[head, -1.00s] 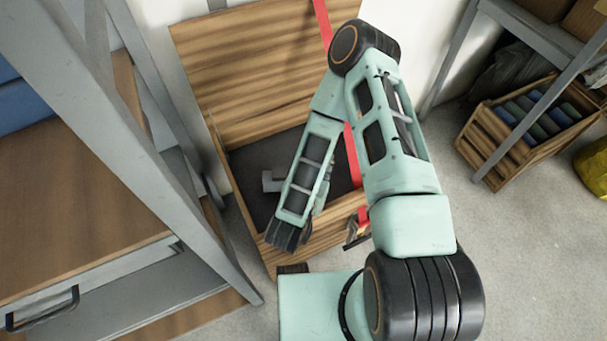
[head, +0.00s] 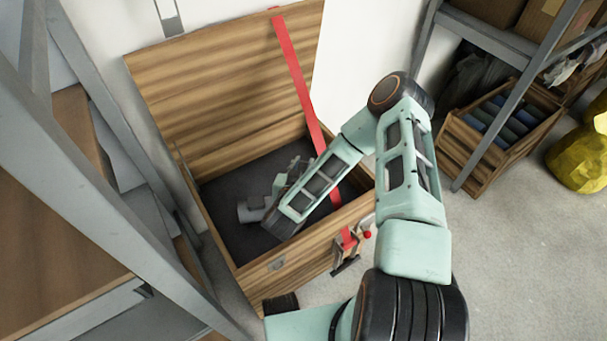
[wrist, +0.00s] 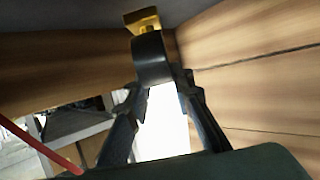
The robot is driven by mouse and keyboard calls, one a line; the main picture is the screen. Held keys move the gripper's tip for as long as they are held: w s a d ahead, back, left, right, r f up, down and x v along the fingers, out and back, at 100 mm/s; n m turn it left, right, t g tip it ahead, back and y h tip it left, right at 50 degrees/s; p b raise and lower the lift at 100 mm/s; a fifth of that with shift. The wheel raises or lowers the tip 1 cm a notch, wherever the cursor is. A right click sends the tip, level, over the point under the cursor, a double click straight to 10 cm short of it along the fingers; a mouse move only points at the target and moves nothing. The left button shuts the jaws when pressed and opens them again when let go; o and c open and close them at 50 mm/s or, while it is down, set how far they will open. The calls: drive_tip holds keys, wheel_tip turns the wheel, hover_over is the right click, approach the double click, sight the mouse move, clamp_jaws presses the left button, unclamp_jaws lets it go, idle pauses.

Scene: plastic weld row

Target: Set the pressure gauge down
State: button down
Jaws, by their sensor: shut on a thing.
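The pressure gauge (wrist: 152,62) shows in the wrist view as a dark rounded body with a brass fitting at its far end. My gripper (wrist: 164,88) is shut on it, with dark fingers on either side. The brass end points toward the dark grey chest floor; I cannot tell whether it touches. In the head view my arm reaches into the open wooden chest (head: 310,252). The gauge and fingertips are hidden there behind my wrist. A grey cylindrical piece (head: 250,211) shows just left of my wrist, low in the chest.
The chest's lid (head: 220,85) stands open at the back, with a red strap (head: 297,75) running down it. A metal shelf frame stands close on the left. A wooden crate (head: 460,152) and a yellow sack (head: 580,155) are on the right.

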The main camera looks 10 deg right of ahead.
drive_tip(key=shift+w+d+f, duration=0.1)
drive_tip(key=shift+w+f, duration=0.25)
drive_tip(key=shift+f, duration=0.15)
drive_tip(key=f, duration=0.1)
drive_tip(key=f+b, duration=0.1)
drive_tip(key=f, duration=0.1)
drive_tip(key=shift+w+d+f+b, duration=0.1)
drive_tip(key=shift+w+f+b, duration=0.2)
drive_tip(key=shift+f+b, duration=0.05)
drive_tip(key=c, duration=1.7)
unclamp_jaws()
